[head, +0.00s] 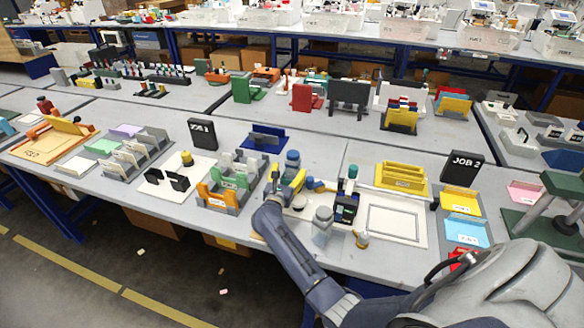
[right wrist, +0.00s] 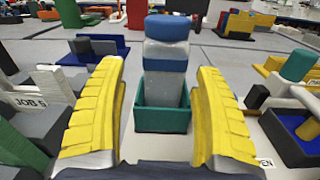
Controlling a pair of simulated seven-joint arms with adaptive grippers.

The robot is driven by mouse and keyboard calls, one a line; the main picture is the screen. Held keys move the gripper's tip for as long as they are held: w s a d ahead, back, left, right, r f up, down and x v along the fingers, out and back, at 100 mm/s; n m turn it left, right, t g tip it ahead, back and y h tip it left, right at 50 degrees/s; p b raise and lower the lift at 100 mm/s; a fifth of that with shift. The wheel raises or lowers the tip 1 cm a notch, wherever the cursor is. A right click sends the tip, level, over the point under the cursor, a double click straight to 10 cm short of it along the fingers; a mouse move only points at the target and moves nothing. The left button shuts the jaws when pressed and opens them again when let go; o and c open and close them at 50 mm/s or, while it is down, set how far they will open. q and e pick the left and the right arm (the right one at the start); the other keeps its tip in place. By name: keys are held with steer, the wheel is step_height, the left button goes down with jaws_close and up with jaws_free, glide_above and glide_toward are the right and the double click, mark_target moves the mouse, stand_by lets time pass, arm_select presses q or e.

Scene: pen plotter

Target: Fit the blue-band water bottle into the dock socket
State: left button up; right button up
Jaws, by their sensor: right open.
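The blue-band water bottle (right wrist: 165,66) stands upright in the right wrist view, with a blue cap, a blue band and a clear greyish body. Its lower end is inside a square teal box (right wrist: 162,119), which looks like the dock socket; how deep it sits is hidden. The bottle's blue top (head: 292,157) also shows in the head view, just beyond my right gripper (head: 287,180). In the right wrist view my right gripper (right wrist: 159,72) is open, its yellow fingers apart on either side of the view of the bottle, with visible gaps. My left gripper is not in view.
A dark device (head: 345,208) is right of my gripper. An orange, green and grey rack (head: 217,196) is close on the left. A blue holder (head: 265,138) stands behind.

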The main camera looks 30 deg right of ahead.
mark_target(290, 172)
steer(key=shift+f+v, duration=0.2)
steer(key=shift+v, duration=0.9)
steer(key=shift+f+v, duration=0.15)
steer(key=shift+v, duration=1)
steer(key=shift+s+d, duration=0.1)
steer(key=shift+r, duration=0.1)
